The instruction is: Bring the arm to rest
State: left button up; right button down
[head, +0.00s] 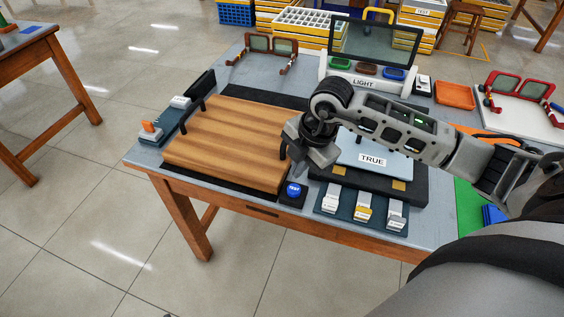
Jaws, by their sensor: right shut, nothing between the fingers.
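My right arm (400,130) comes in from the right and reaches over the middle of the table. My right gripper (297,165) is shut and empty. It is just right of the wooden board (226,135), above and behind the blue button (293,190). I cannot tell its exact height above the table. The arm and gripper hide part of the pale blue plate marked TRUE (372,159). My left gripper is not in view.
A LIGHT panel (375,42) stands at the back. Labelled blocks (363,213) sit at the front edge. An orange tray (455,94) is behind my arm.

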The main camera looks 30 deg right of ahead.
jog(key=s+a+n+y, duration=0.35)
jog(key=a+y, duration=0.35)
jog(key=a, duration=0.6)
jog(key=a+r+m+t+y, duration=0.7)
jog(key=t, duration=0.1)
jog(key=d+f+m+t+h, duration=0.5)
jog(key=d+f+m+h, duration=0.3)
jog(key=f+m+h, duration=0.3)
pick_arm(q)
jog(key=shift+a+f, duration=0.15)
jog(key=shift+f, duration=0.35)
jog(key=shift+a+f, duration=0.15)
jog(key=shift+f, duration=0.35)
pick_arm(e)
jog(key=s+f+m+g+h, duration=0.2)
jog(key=s+f+m+g, duration=0.1)
jog(key=s+f+g, duration=0.2)
jog(key=s+f, duration=0.2)
jog(key=s, duration=0.1)
jog(key=shift+s+d+f, duration=0.3)
jog(key=shift+f, duration=0.05)
